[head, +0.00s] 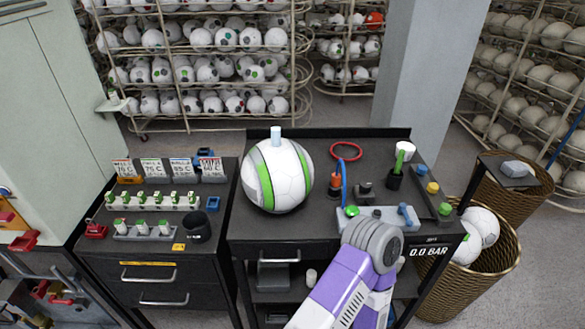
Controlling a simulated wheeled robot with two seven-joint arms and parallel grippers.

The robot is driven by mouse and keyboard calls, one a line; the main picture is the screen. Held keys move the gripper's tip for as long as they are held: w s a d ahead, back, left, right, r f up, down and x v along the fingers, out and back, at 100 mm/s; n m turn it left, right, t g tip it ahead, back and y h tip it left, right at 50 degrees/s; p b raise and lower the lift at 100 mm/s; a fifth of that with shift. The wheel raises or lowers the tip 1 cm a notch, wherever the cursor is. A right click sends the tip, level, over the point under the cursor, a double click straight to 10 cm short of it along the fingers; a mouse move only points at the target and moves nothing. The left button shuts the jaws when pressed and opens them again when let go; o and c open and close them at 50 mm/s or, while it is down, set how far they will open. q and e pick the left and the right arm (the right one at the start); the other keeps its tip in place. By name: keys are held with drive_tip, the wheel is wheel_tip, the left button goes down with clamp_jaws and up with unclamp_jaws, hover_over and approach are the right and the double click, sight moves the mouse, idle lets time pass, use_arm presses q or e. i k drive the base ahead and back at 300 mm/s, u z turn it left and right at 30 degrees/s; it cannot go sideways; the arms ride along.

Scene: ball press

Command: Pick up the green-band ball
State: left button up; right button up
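The green-band ball (292,172) is a large white ball with a bright green band and a grey stripe. It rests on the left part of the dark workbench top (247,222). A small light-blue cylinder shows at its top edge; I cannot tell if it touches the ball. A purple and white arm of mine comes in from the bottom, right of the ball and apart from it. Its grey rounded joint is over the bench's front edge. No fingers show on it. Neither gripper is in view, and nothing is seen holding the ball.
A red ring (346,151), a blue hooked tool (343,182), a black holder with a white-topped item (396,178) and coloured buttons stand right of the ball. A lower cabinet (150,262) with small fittings is at left. A wicker basket (470,280) of balls stands right.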

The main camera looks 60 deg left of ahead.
sight(278, 174)
drive_tip(key=u, duration=1.7)
